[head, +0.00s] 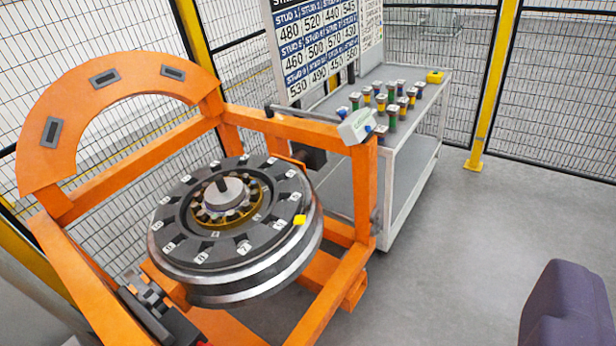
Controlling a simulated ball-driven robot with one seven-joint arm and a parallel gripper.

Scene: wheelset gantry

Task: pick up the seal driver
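I cannot pick out the seal driver with certainty; no thing in view bears that name. A wheelset (276,262) with numbered marks around its dark face lies tilted in an orange gantry frame (366,190). A grey hub with a dark slot (224,193) sits at its centre, inside a brass-coloured ring. A grey bar tool with a pale box-shaped end (356,127) lies along the frame's top rail. My gripper's fingers do not show. A dark purple rounded shape at the lower right may be mine.
A board of stud numbers (315,45) stands behind. Mesh fencing with yellow posts (492,90) encloses the area. Floor (470,240) at right is clear.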

